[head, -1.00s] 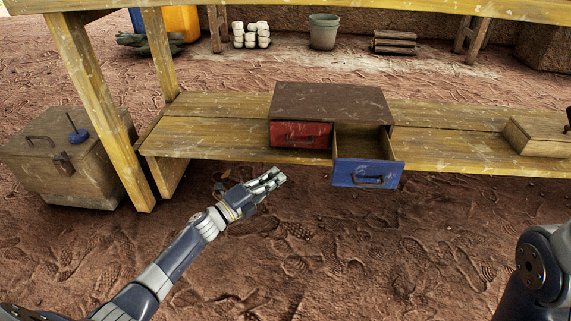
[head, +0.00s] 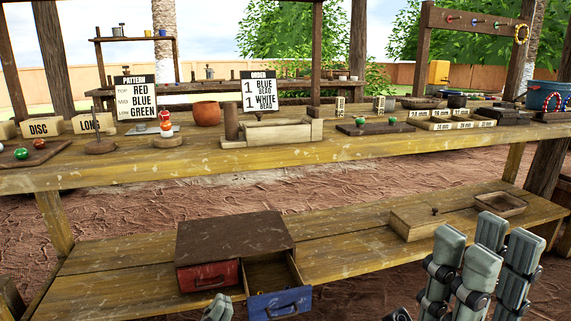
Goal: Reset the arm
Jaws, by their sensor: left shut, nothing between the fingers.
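My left gripper (head: 218,309) shows only its grey fingertips at the bottom edge, in front of the red drawer's side of the cabinet; its fingers are shut and empty. My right gripper (head: 482,258) stands large at the bottom right, its grey fingers pointing up and spread with gaps between them, nothing seen in them. The brown cabinet (head: 235,232) sits on the lower plank shelf. Its red drawer (head: 208,276) is closed. Its blue drawer (head: 279,304) is pulled out. Most of both arms is out of view.
The upper bench (head: 330,155) holds pattern (head: 138,98) and order (head: 260,92) signs, a clay pot (head: 207,113), a wooden tray (head: 270,134) and bead holders. A lidded wooden box (head: 428,222) and an open tray (head: 501,203) lie on the lower shelf, behind my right gripper.

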